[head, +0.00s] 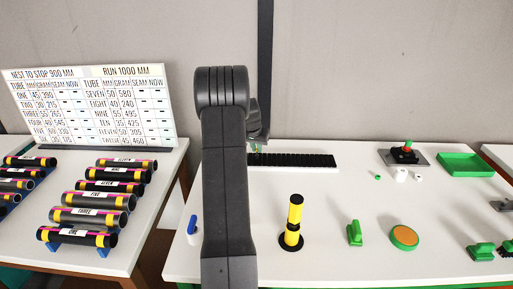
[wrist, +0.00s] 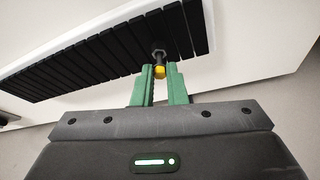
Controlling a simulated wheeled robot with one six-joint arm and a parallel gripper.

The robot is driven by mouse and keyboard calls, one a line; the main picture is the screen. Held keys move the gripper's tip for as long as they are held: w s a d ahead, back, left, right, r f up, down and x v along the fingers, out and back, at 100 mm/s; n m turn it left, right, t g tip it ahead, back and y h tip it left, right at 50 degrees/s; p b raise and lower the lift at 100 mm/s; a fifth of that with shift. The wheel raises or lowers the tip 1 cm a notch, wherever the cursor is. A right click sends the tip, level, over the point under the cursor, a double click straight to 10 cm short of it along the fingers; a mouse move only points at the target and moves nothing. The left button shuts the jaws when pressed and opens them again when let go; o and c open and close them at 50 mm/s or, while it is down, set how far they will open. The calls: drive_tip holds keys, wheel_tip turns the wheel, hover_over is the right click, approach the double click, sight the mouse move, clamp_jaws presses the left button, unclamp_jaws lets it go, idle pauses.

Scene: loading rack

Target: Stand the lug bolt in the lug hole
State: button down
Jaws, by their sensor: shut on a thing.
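My gripper (wrist: 160,76) is shut on a small bolt (wrist: 158,55) with a dark shaft and a yellow end, which I take for the lug bolt. The yellow end sits between the green fingertips, and the dark part points away from the gripper over the black slatted strip (wrist: 95,62). I cannot tell whether the bolt touches the strip. In the head view my gripper (head: 257,149) is mostly behind my own arm, near the left end of the strip (head: 300,160). I cannot make out the lug hole in either view.
A yellow-and-black post (head: 294,218), a green block (head: 355,233) and an orange-topped green disc (head: 404,236) stand at the front. A dark plate (head: 417,159) with an upright part and a green tray (head: 464,164) are at back right.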

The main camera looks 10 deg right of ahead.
drive_tip(key=shift+f+b, duration=0.45)
drive_tip(key=shift+f, duration=0.1)
drive_tip(key=c, duration=1.4)
unclamp_jaws()
drive_tip(key=shift+o, duration=0.2)
drive_tip(key=shift+r, duration=0.15)
drive_tip(key=b+v, duration=0.2)
drive_tip(key=v, duration=1.1)
drive_tip(key=shift+r, duration=0.25)
drive_tip(key=shift+s, duration=0.15)
drive_tip(key=p+x, duration=0.2)
drive_tip(key=x, duration=1.1)
drive_tip(key=shift+f, duration=0.3)
